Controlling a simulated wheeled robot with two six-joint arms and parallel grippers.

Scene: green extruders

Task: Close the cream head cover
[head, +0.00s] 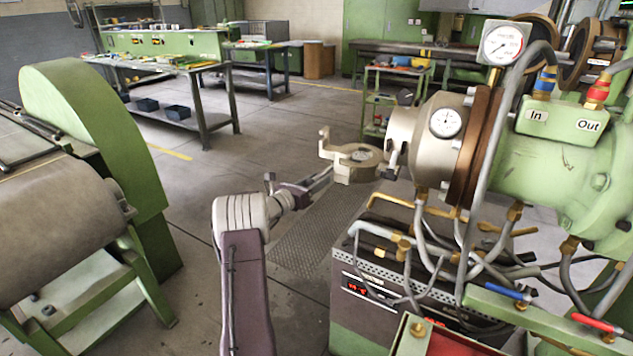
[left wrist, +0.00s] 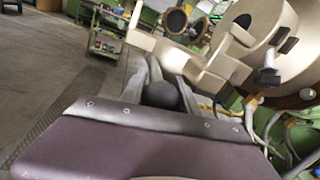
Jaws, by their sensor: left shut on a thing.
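The cream head cover (head: 352,172) is swung out to the left of the extruder head (head: 432,135) and stands open, joined to it at its right side. An upright lug rises from its left end. My left gripper (head: 328,173) reaches in from the lower left and is shut on the cover's left part. In the left wrist view my gripper's two grey fingers (left wrist: 163,72) run up to the cream cover (left wrist: 192,66), with the head (left wrist: 262,50) to the right. The exact contact is partly hidden. My right gripper is not in view.
Below the head stand hoses, brass fittings and a control box (head: 372,295). A pressure gauge (head: 503,42) rises above it. A green machine with a roller (head: 62,225) stands at left. The floor left of the cover is free.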

